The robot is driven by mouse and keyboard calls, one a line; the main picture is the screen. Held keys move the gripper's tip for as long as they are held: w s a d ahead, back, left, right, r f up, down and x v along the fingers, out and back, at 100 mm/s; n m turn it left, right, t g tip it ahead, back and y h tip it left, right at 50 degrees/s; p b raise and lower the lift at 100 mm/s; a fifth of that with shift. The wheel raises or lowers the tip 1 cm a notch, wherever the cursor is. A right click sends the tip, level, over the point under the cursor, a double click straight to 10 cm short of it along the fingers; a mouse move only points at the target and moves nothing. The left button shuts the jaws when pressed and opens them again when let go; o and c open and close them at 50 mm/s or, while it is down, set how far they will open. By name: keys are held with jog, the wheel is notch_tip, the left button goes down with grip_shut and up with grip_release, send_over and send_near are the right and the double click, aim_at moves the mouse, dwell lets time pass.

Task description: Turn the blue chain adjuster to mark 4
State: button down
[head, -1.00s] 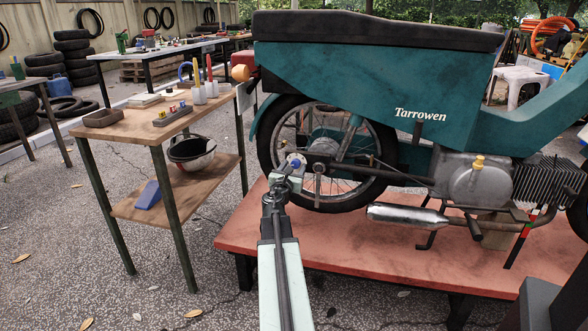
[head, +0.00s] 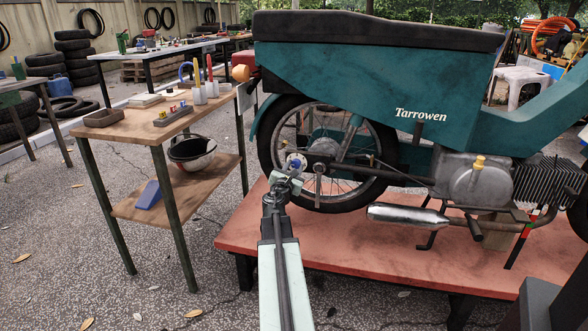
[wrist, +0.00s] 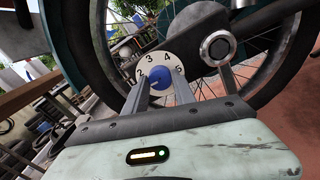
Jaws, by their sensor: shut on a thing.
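The blue chain adjuster (wrist: 159,77) is a round blue knob at the centre of a white dial with black numbers; 2, 3, 4 and 5 are readable in the wrist view. It also shows by the rear wheel hub in the head view (head: 296,163). My gripper (wrist: 161,84) is shut on the knob, with one finger at each side. In the head view, my gripper (head: 292,172) reaches up to the dial from below. I cannot tell which number the knob points to.
The teal motorcycle (head: 385,95) stands on a red platform (head: 400,245). A round metal axle end (wrist: 218,46) sits close right of the dial, with wheel spokes behind. A wooden work table (head: 130,125) with tools and a lower shelf stands to the left.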

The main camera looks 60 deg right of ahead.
jog(key=m, duration=0.4)
jog(key=shift+m, duration=0.3)
jog(key=m, duration=0.3)
jog(key=shift+m, duration=0.3)
jog(key=m, duration=0.7)
jog(key=shift+a, duration=0.1)
jog(key=m, duration=0.6)
jog(key=shift+m, duration=0.3)
jog(key=m, duration=0.5)
jog(key=shift+m, duration=0.3)
jog(key=c, duration=1)
grip_release()
jog(key=shift+c, duration=0.2)
